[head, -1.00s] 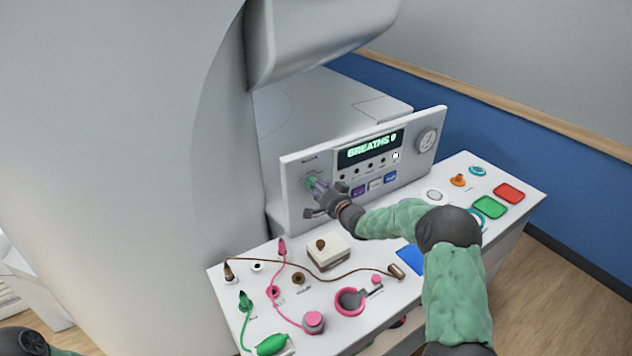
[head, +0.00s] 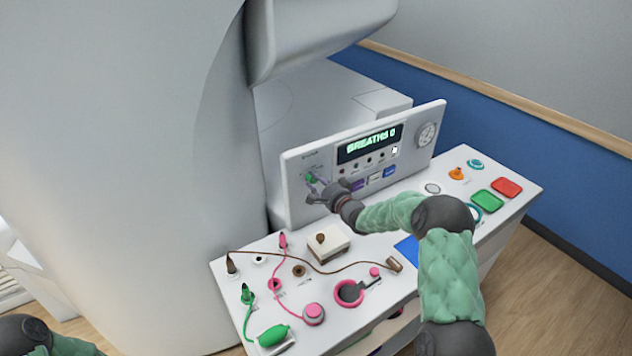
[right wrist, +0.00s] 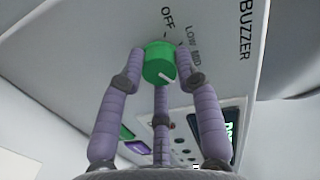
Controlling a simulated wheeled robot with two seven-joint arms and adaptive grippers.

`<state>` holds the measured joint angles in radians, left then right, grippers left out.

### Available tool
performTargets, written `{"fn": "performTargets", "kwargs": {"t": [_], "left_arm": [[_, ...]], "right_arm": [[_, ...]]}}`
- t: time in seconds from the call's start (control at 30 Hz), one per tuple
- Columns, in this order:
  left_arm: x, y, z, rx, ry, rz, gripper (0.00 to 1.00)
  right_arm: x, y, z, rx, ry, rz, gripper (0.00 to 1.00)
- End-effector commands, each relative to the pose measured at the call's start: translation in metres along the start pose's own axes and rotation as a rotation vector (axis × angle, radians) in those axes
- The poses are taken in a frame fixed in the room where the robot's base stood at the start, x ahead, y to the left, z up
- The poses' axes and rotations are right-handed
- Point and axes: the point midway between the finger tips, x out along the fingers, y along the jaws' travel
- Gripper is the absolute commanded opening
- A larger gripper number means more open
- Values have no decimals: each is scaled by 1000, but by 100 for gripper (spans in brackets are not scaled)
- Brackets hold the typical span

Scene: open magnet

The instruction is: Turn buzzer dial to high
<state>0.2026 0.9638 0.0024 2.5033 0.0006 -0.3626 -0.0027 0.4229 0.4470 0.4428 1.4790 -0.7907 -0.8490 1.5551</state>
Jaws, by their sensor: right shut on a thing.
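The buzzer dial is a small green knob (head: 311,178) on the upright white panel's left side. My left gripper is out of view.
The panel has a lit display (head: 370,145) reading BREATHS 0, several small jacks and buttons, and a round gauge (head: 426,135) at right.

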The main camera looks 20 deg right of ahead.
Motion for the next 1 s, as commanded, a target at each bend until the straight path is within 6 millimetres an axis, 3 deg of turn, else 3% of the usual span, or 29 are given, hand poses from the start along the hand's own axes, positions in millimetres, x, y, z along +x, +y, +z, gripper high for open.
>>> {"fn": "performTargets", "kwargs": {"t": [0.03,0.17,0.2,0.27,0.73,0.87,1.0], "left_arm": [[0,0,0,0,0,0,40],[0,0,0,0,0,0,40],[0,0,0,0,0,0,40],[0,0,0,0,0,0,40],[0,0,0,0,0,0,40],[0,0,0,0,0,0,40],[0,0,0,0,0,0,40]], "right_arm": [[0,-9,-10,-5,17,-16,1],[0,-9,-10,-6,17,-15,1],[0,-9,-10,-6,17,-15,42],[0,-9,-10,-6,16,-14,56],[-4,-3,-4,-3,6,-4,56],[-18,-2,-5,-2,8,-2,56],[-45,-2,-5,-3,9,-2,56]]}}
